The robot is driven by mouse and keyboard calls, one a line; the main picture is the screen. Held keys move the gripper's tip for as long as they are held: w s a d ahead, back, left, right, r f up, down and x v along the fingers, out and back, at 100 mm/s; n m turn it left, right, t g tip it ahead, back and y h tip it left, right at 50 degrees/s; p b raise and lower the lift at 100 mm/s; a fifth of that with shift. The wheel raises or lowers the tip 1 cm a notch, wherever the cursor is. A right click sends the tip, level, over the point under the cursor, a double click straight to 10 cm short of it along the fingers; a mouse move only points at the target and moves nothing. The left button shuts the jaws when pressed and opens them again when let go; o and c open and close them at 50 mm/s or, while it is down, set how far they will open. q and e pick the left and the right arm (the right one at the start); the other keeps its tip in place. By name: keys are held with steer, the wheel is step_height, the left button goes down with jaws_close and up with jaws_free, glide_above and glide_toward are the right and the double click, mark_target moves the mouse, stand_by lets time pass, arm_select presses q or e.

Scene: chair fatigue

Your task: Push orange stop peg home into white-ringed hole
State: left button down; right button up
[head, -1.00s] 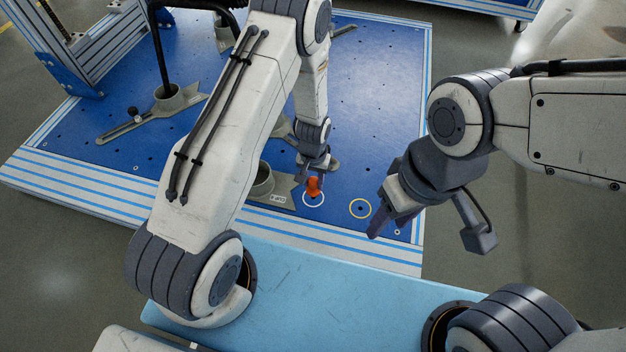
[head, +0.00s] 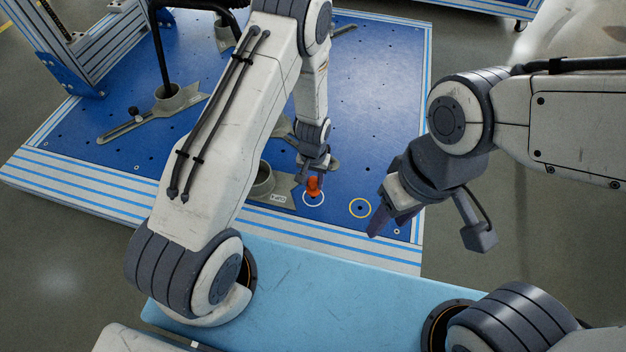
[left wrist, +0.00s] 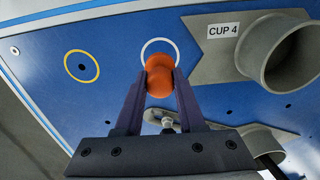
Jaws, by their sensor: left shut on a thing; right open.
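The orange stop peg (head: 313,187) stands at the white-ringed hole (head: 313,200) on the blue plate; it also shows in the left wrist view (left wrist: 160,76), where the white ring (left wrist: 158,43) is partly hidden behind it. My left gripper (head: 308,177) is shut on the peg, with a dark finger on each side of it (left wrist: 160,90). The hole itself is hidden by the peg, so I cannot tell how deep the peg sits. My right gripper (head: 380,222) is open and empty, above the plate's right edge.
A yellow-ringed hole (head: 360,208) lies right of the white ring in the head view. A grey cup labelled CUP 4 (left wrist: 283,50) stands close to the peg. Another grey cup (head: 176,97) with a dark leg in it is further left. Bare blue plate (head: 375,95) lies behind.

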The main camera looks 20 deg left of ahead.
mark_target(313, 188)
arm_select(q)
steer(key=shift+p, duration=0.5)
stand_by(0.5)
steer(key=shift+f+b, duration=1.2)
steer(key=shift+f, duration=0.9)
steer(key=shift+c, duration=2.2)
jaws_free()
steer(key=shift+r, duration=0.1)
step_height(313, 188, up, 10)
steer(key=p, duration=0.6)
steer(key=shift+r, duration=0.2)
